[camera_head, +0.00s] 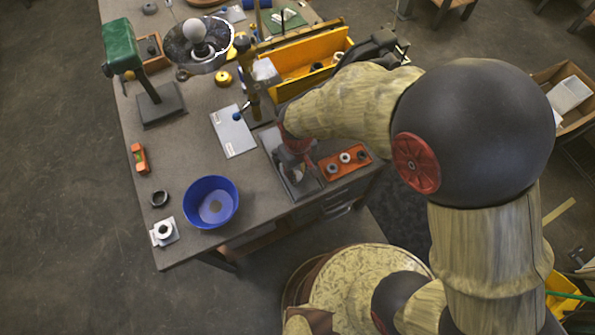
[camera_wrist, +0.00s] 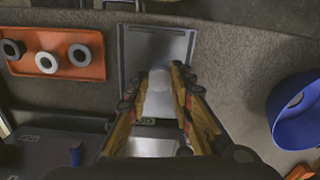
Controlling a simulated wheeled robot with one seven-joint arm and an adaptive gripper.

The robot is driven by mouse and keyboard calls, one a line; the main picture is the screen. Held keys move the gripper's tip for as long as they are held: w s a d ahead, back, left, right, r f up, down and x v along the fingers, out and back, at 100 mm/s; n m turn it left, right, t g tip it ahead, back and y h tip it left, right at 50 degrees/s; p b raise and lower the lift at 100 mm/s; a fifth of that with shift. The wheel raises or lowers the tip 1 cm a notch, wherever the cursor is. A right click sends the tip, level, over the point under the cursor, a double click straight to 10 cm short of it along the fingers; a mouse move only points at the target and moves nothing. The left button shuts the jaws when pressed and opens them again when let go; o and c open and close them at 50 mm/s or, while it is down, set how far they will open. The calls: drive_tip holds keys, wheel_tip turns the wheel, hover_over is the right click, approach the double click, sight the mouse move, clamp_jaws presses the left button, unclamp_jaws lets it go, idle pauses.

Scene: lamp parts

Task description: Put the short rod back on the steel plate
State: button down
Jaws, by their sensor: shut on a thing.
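My gripper (camera_wrist: 164,84) is shut on a short, pale grey rod (camera_wrist: 159,98), whose rounded end shows between the fingers in the wrist view. A flat grey plate with a thin rim (camera_wrist: 178,38) lies beneath the gripper; I take it for the steel plate. In the head view this plate (camera_head: 271,142) lies near the table's front edge, partly hidden by my arm and gripper (camera_head: 297,172). I cannot tell whether the rod touches the plate.
An orange tray with dark and pale rings (camera_head: 331,171) stands close beside the plate. A blue bowl (camera_head: 228,211) stands to the left. A pale sheet (camera_head: 232,138) lies behind, and a yellow toolbox (camera_head: 293,62) stands at the back. Table between bowl and plate is clear.

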sight(298, 175)
drive_tip(key=c, duration=1.6)
unclamp_jaws()
drive_tip(key=shift+f, duration=0.15)
drive_tip(key=shift+o, duration=0.2)
wheel_tip(298, 175, up, 12)
drive_tip(key=p, duration=0.2)
drive_tip(key=shift+r+p, duration=0.2)
drive_tip(key=shift+p, duration=0.15)
drive_tip(key=shift+r, duration=0.1)
drive_tip(key=d+r+m+t, duration=0.2)
drive_tip(key=d+r+m, duration=0.1)
drive_tip(key=d+r, duration=0.9)
drive_tip(key=s+d+r+m+t, duration=0.3)
drive_tip(key=s+d+r+m, duration=0.1)
drive_tip(key=s+d+r, duration=0.3)
drive_tip(key=d+r, duration=0.2)
drive_tip(key=d, duration=0.1)
drive_tip(key=shift+s+d+m+t, duration=0.3)
drive_tip(key=shift+d+m, duration=0.05)
drive_tip(key=shift+m, duration=0.05)
